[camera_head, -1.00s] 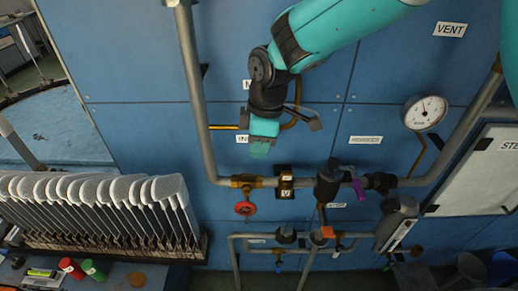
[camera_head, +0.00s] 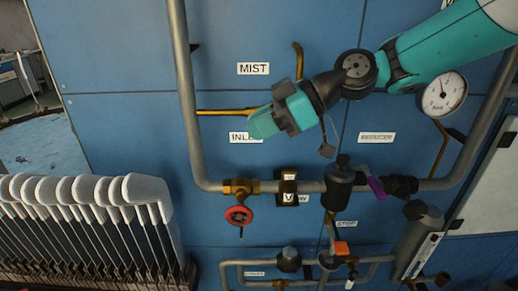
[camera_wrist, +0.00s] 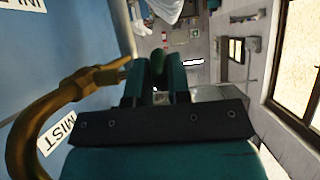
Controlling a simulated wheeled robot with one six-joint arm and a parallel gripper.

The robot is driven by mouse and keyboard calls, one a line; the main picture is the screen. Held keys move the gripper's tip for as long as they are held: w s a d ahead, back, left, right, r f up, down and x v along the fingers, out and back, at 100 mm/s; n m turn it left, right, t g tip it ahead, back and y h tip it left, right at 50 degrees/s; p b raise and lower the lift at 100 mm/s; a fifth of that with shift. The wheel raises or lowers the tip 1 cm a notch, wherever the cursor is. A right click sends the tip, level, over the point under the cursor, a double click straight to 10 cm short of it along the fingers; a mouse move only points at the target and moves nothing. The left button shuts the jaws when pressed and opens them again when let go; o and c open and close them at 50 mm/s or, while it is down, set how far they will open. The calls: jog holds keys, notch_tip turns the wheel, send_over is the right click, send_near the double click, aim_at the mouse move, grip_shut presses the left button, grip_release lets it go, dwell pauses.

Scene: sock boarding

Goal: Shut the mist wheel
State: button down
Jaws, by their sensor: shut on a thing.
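The MIST label (camera_head: 253,68) is on the blue wall panel, above a thin brass pipe (camera_head: 222,112) that runs behind my gripper (camera_head: 262,121). My gripper reaches in from the right, with its teal jaws pointing left. In the wrist view, my gripper (camera_wrist: 157,78) is shut on a small dark green piece (camera_wrist: 157,63), which appears to be the mist wheel. A curved brass pipe (camera_wrist: 35,120) ends just left of the jaws. In the head view the jaws hide the wheel, so I cannot tell how far it is turned.
A red wheel (camera_head: 239,215) sits on the lower grey pipe (camera_head: 300,187). The partly covered INLET label (camera_head: 240,137) is just below my jaws. A pressure gauge (camera_head: 444,93) is at right. White sock boards (camera_head: 90,190) stand at lower left.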

jog(key=y+b, duration=0.2)
jog(key=b, duration=0.2)
jog(key=f+y+b, duration=0.1)
jog(key=b, duration=0.3)
jog(key=shift+d+y, duration=0.2)
jog(key=shift+y, duration=0.2)
jog(key=shift+r+y+b, duration=0.25)
jog(key=shift+y+b, duration=0.25)
jog(key=shift+b, duration=0.75)
jog(key=shift+r+y+b, duration=0.2)
jog(key=shift+y+b, duration=0.1)
jog(key=shift+b, duration=0.05)
jog(key=c, duration=1.1)
grip_release()
jog(key=shift+o, duration=0.2)
jog(key=shift+a, duration=0.1)
